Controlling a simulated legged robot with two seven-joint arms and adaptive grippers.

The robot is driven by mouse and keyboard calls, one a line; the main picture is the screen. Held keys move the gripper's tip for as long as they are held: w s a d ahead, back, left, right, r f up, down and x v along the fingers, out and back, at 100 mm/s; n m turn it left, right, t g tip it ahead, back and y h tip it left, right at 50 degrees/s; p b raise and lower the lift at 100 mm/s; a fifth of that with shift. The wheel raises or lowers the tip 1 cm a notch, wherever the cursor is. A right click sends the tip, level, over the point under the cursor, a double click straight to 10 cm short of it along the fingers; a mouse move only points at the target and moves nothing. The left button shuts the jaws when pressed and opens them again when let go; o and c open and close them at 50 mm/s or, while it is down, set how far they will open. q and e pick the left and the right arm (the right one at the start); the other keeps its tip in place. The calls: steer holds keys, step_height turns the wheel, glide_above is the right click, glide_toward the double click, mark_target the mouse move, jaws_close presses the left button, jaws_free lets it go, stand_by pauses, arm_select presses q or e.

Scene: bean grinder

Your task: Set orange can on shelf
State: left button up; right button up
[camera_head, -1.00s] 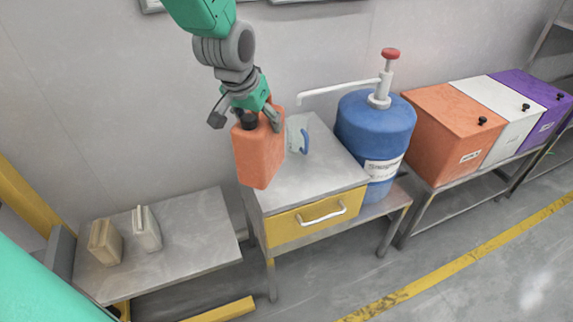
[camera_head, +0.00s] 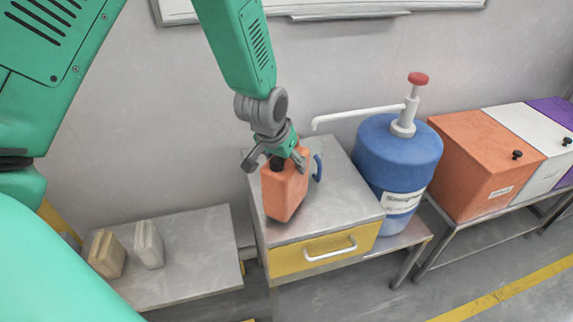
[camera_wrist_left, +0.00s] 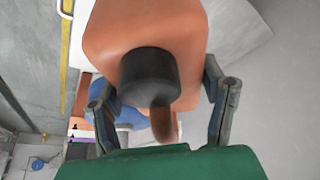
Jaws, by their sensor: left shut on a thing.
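The orange can (camera_head: 287,194) is upright, with a black cap. My left gripper (camera_head: 275,160) is shut on its top, one finger on each side. The can is over the left part of the grey-topped drawer table (camera_head: 335,198); I cannot tell whether its base touches the top. In the left wrist view the can (camera_wrist_left: 110,28) and its black cap (camera_wrist_left: 150,78) are between the fingers. A low grey shelf (camera_head: 195,262) stands to the left, holding a tan can (camera_head: 107,254) and a white can (camera_head: 149,244). My right gripper is not in view.
Orange (camera_head: 470,170) and white (camera_head: 530,140) boxes stand farther right. The low shelf's right part is clear.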

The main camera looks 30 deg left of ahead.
arm_select(q)
steer(key=shift+f, duration=0.55)
steer(key=o, duration=1.7)
steer(key=shift+d, duration=0.1)
steer(key=shift+r, duration=0.1)
steer(key=v, duration=1.1)
steer(key=shift+s+r, duration=0.15)
steer(key=shift+r, duration=0.25)
steer(key=s+d+f+g, duration=0.1)
steer(key=s+f, duration=0.3)
steer(key=f, duration=0.4)
steer(key=s+f+g, duration=0.1)
steer(key=s+f, duration=0.4)
steer(key=f, duration=0.3)
steer(key=s+f, duration=0.3)
steer(key=s, duration=0.2)
steer(key=s+d+f+m+g, duration=0.1)
steer(key=s+f, duration=0.3)
steer(key=s, duration=0.2)
steer(key=s+d+f+g, duration=0.1)
steer(key=s+f, duration=0.3)
steer(key=s, duration=0.1)
steer(key=shift+s+d+f+m, duration=0.1)
steer(key=shift+s+f+m, duration=0.05)
steer(key=shift+s+m, duration=0.15)
